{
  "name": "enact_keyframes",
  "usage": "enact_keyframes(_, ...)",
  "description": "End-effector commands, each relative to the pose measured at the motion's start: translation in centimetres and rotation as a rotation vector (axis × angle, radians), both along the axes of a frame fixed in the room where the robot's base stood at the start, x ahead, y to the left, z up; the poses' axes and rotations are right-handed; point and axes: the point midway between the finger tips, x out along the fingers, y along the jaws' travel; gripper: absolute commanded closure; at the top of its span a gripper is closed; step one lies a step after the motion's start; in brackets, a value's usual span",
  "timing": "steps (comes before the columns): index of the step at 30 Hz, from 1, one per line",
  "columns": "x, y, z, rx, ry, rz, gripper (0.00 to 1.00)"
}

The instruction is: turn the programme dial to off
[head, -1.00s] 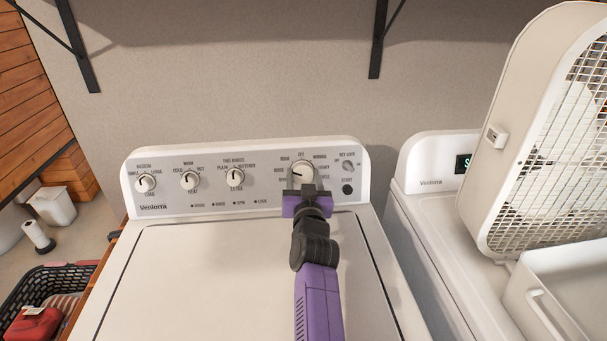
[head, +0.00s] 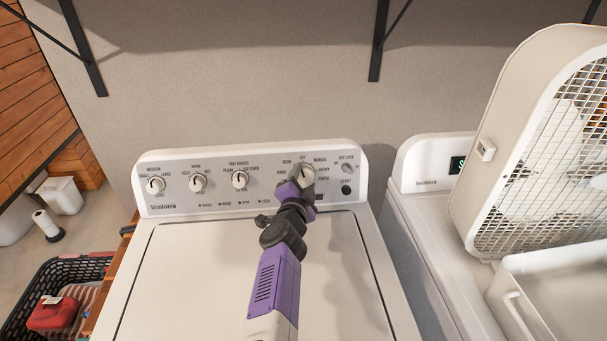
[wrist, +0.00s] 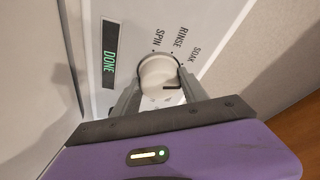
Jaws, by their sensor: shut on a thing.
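The programme dial (head: 307,171) is the large white knob at the right of the washer's control panel (head: 215,205), partly covered by my gripper in the head view. My gripper (head: 304,178) is shut on it, seen tilted over the panel. In the wrist view the white dial (wrist: 158,76) sits between the two grey fingers of my gripper (wrist: 156,84), one on each side. A dark pointer mark shows on the dial's lower right edge. SOAK, RINSE and SPIN are readable around it. OFF stands above the dial in the head view.
A lit display (wrist: 111,62) beside the dial reads DONE. Smaller knobs (head: 240,180) line the panel's left. A box fan (head: 500,140) and white bin (head: 555,300) stand on the machine at right. A laundry basket (head: 60,268) is at lower left.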

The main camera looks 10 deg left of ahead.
Motion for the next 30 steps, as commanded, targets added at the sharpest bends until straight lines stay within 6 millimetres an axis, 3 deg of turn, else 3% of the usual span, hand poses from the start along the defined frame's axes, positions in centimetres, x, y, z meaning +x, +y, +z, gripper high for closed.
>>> enact_keyframes(12, -0.01, 0.11, 0.13, 0.215, 0.064, -0.07, 0.9)
enact_keyframes(30, 0.02, 0.01, -0.01, 0.26, 0.076, -0.087, 0.9)
